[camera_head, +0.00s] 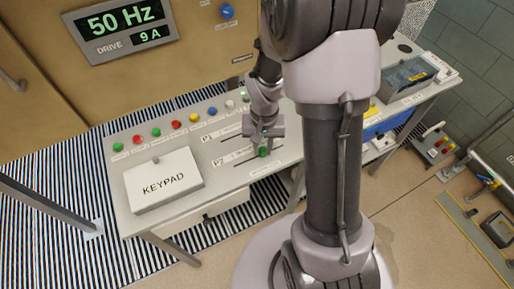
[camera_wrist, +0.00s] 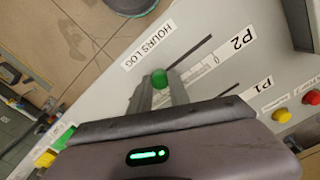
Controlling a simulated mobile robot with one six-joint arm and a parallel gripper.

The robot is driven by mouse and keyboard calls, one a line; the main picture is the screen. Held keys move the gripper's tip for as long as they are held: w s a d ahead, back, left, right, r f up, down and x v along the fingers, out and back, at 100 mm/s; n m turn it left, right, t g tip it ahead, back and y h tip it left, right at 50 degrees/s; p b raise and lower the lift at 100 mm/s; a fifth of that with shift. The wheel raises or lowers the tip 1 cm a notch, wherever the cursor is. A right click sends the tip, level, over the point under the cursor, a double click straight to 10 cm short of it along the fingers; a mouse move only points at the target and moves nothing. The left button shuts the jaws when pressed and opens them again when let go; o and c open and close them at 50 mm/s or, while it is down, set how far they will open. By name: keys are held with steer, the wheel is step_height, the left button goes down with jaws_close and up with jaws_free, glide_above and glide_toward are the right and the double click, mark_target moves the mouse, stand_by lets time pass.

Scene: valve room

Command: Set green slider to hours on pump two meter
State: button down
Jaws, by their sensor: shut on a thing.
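The green slider (camera_wrist: 159,79) is a small round knob on the sloping grey panel; it also shows in the head view (camera_head: 263,152). My gripper (camera_head: 264,140) points down at the panel and is shut on the green slider, its fingers on either side of the knob. A dark slot (camera_wrist: 195,50) runs from the slider toward the P2 label (camera_wrist: 235,42). A small scale strip (camera_wrist: 204,66) lies along the slot. My fingers hide the other end of the slot.
The P1 label (camera_wrist: 257,88) and its slot lie beside P2. Several coloured buttons (camera_head: 176,124) line the panel's back edge. A DRIVE display (camera_head: 122,25) reads 50 Hz and 9 A. A dark clear-topped box (camera_head: 408,76) stands at right.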

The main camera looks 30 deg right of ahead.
mark_target(263, 149)
steer(key=c, duration=1.2)
jaws_free()
step_height(263, 149, up, 17)
steer(key=p, duration=0.5)
steer(key=shift+r+p, duration=0.2)
steer(key=shift+p, duration=0.15)
